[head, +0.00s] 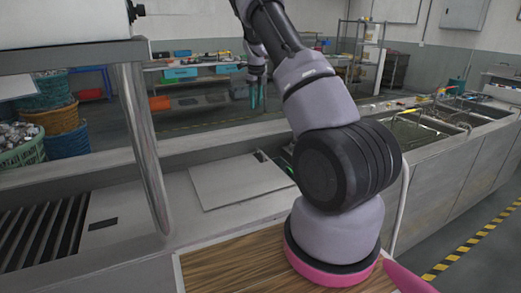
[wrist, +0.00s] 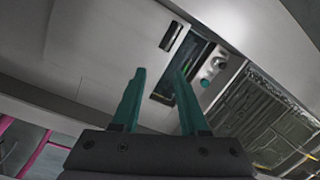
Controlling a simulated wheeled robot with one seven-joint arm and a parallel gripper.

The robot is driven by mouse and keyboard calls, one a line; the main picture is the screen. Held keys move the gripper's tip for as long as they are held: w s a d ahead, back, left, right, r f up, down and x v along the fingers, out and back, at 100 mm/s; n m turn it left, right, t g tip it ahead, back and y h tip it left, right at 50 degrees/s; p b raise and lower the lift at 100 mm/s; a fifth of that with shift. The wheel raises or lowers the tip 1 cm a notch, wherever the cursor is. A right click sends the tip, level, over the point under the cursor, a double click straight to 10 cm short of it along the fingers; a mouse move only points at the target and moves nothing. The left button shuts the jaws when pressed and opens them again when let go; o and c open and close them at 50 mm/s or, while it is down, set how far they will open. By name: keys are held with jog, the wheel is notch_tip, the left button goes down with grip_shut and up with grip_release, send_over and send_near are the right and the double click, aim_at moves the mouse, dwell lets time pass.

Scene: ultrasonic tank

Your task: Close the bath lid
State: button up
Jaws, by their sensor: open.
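The bath lid (head: 240,180) is a flat light-grey panel lying on the metal counter, left of my arm in the head view. In the wrist view the lid (wrist: 105,45) fills the upper left, with a dark slot near its right edge. A narrow dark opening (wrist: 195,62) shows beside that edge, so the bath is partly uncovered. My gripper (head: 258,97) is raised beyond the counter in the head view. In the wrist view my gripper (wrist: 160,73) has two teal fingers apart with nothing between them. The fingertips overlap the lid edge and opening in the picture; I see no clear contact.
A small control panel with a knob (wrist: 218,62) sits right of the opening, and a mesh-filled basin (wrist: 265,115) lies beyond it. A metal post (head: 145,150) stands left of the lid. Tanks with baskets (head: 415,130) line the right.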

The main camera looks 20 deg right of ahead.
aim_at(261, 152)
jog(key=w+d+f+m, duration=0.1)
jog(key=f, duration=0.7)
jog(key=w+d+f+m+g+h, duration=0.1)
jog(key=w+f+m, duration=0.1)
jog(key=f, duration=0.7)
jog(key=w+d+f+m, duration=0.1)
jog(key=d+f, duration=0.1)
jog(key=f, duration=0.7)
jog(key=shift+w+m+g+h, duration=0.25)
jog(key=shift+m+g+h, duration=0.05)
jog(key=shift+m+h, duration=0.1)
grip_shut()
